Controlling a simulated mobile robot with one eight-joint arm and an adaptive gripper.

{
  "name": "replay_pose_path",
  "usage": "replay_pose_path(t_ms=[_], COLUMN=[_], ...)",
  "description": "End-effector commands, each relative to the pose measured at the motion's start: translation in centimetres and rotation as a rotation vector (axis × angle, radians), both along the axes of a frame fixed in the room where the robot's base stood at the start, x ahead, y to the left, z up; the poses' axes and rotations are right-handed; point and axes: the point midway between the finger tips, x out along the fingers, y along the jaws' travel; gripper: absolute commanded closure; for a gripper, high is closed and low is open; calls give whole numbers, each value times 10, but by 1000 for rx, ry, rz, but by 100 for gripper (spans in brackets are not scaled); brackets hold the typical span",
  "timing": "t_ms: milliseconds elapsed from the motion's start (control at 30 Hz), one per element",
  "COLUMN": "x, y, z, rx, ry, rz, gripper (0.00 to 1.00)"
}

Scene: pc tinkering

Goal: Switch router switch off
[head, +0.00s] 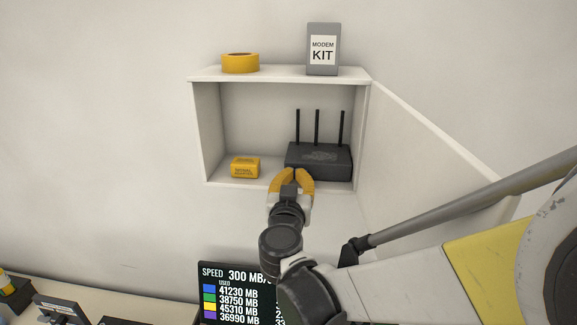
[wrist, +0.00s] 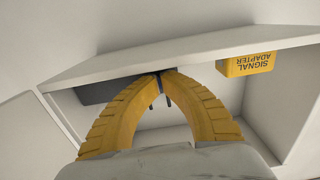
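The router (head: 318,160) is a black box with three upright antennas, standing on the lower shelf of the open wall cabinet, at the right. My gripper (head: 295,171) is at the router's front left corner. In the wrist view, the yellow fingers curve together and their tips (wrist: 160,72) meet beside the dark router body (wrist: 112,90). The gripper looks shut, and I see no object held in it. The tips look very close to the router, but I cannot tell whether they touch it. The router's switch cannot be made out; the fingertips cover that corner.
A yellow signal adapter box (head: 245,167) sits left of the router. The cabinet door (head: 425,150) stands open at the right. Yellow tape (head: 240,63) and a grey modem kit box (head: 322,50) are on the cabinet top (head: 280,74). A monitor (head: 235,290) stands below.

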Motion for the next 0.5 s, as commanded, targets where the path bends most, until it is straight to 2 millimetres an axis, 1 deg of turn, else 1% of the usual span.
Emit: replay_pose_path(t_ms=[67,400,500], x=[-3,-46,-55], y=[0,9,11], z=[1,0,0], rx=[-1,-1,-1], ry=[-1,0,0], rz=[-1,1,1], gripper=[100,100,100])
